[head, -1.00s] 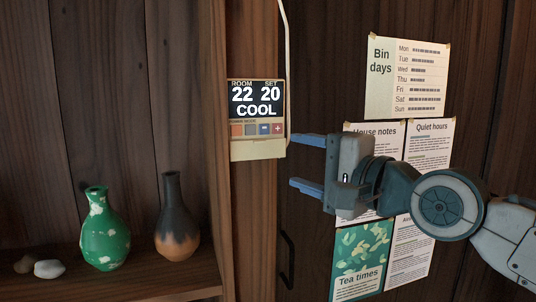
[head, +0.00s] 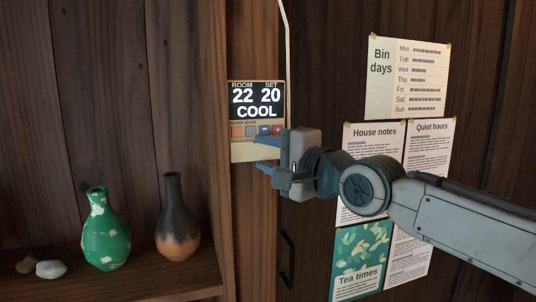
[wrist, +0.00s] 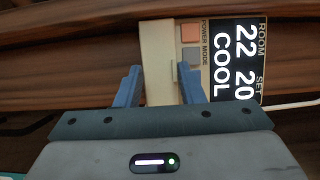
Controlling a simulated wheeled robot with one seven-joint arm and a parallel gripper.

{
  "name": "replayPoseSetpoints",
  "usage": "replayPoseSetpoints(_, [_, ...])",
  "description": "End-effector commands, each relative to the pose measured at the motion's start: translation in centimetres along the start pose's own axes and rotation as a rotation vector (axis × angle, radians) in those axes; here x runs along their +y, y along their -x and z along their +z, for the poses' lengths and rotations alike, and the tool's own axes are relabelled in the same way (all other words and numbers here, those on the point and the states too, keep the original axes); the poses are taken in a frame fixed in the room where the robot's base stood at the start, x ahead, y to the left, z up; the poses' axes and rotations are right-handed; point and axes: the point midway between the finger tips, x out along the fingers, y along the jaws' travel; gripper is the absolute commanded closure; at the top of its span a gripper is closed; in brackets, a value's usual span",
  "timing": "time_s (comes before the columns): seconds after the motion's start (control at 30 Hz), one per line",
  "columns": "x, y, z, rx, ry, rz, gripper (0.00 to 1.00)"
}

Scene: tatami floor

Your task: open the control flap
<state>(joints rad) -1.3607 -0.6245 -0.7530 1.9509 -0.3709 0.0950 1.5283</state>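The wall control panel (head: 257,104) is lit and reads room 22, set 20, COOL. Its row of small coloured buttons shows below the screen. The beige control flap (head: 241,152) hangs below the buttons, leaving them uncovered; my fingers hide its right part. My gripper (head: 259,153) is at the flap from the right, its blue fingers apart. In the wrist view, the flap (wrist: 158,50) lies between the two fingertips, with the right fingertip over the panel's lower edge. I cannot tell whether either finger touches the flap.
A green vase (head: 106,230) and a dark vase (head: 177,218) stand on a shelf at left with pebbles (head: 50,269). Posters, including the bin days sheet (head: 407,78), hang at right behind my arm. A white cable (head: 287,45) runs up from the panel.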

Motion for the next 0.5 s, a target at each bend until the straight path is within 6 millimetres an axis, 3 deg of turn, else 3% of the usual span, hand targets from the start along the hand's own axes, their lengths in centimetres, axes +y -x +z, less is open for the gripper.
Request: replayPoseSetpoints(0.5, [0.79,0.11,0.05,0.000,0.018,-0.045,0.88])
